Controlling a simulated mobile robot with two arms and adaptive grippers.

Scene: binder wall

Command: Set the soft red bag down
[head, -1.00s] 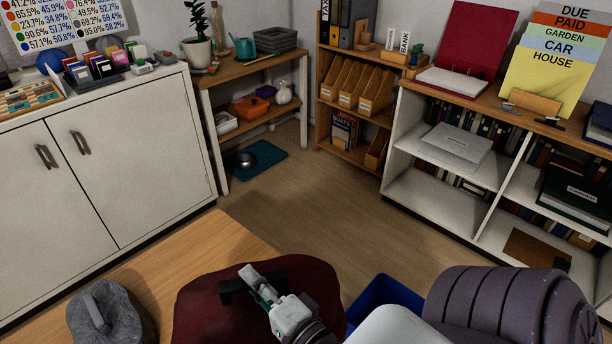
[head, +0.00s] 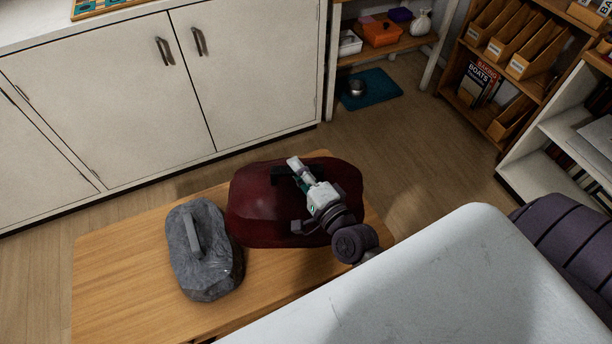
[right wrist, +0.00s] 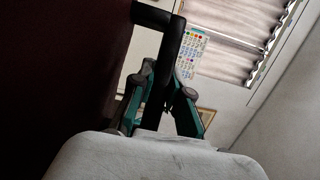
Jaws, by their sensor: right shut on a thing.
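The soft red bag (head: 262,212) is dark red with a black handle (head: 282,173) on top. It is over the right end of the wooden table (head: 130,285), to the right of a grey bag. I cannot tell whether its underside touches the tabletop. My right gripper (head: 300,172) is shut on the handle from above. In the right wrist view the green-sided fingers (right wrist: 167,98) close around the black handle (right wrist: 160,18), and the bag's dark side (right wrist: 60,65) fills the left. My left gripper is not in view.
A grey bag (head: 196,268) with a grey handle sits on the table close beside the red one. The table's left part and front are bare. A white cabinet (head: 110,100) stands behind it. A blue-green mat (head: 370,90) with a bowl lies on the floor further back.

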